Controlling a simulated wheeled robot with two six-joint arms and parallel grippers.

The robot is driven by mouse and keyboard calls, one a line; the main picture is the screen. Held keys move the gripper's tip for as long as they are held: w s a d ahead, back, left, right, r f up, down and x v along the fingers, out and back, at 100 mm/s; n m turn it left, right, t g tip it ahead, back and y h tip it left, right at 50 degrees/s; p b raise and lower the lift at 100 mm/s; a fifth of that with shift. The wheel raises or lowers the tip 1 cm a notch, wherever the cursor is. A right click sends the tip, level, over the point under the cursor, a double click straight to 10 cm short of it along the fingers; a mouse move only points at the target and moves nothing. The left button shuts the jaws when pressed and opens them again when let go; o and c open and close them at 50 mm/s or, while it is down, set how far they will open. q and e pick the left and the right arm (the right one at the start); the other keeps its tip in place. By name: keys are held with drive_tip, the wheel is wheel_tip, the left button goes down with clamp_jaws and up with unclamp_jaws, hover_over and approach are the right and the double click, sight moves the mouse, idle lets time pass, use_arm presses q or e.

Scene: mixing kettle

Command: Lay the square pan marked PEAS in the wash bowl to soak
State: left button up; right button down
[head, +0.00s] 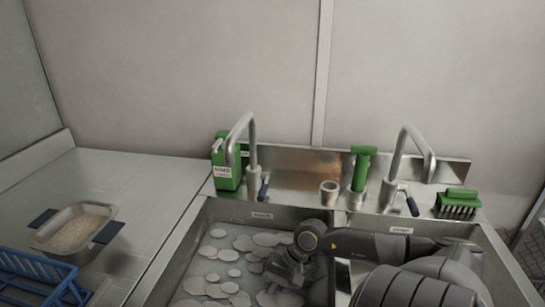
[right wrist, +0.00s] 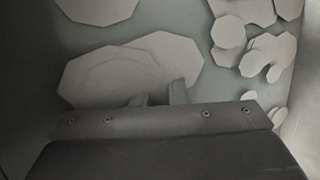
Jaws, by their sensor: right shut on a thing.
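My right arm reaches from the right into the left sink bowl, the wash bowl (head: 212,237), where pale round suds float on grey water. My right gripper (head: 284,272) points down at the suds near the divider. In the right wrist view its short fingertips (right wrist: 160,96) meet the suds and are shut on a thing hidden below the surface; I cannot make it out. No PEAS marking is readable. A square metal pan (head: 50,241) with two dark handles and grainy beige contents stands on the left counter; no label shows on it. My left gripper is not in view.
A blue rack (head: 38,268) stands at the front left. Behind the bowls are two taps (head: 251,150) (head: 402,150), a green bottle (head: 225,165), a metal cup (head: 328,190), a green-handled tool (head: 361,165) and a green brush (head: 459,200). The counter (head: 140,190) beside the pan is clear.

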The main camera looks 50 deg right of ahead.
drive_tip(key=shift+f, duration=0.15)
drive_tip(key=c, duration=0.9)
unclamp_jaws()
drive_tip(key=p+v, duration=0.5)
drive_tip(key=v, duration=0.2)
drive_tip(key=shift+p, duration=0.4)
idle(0.4)
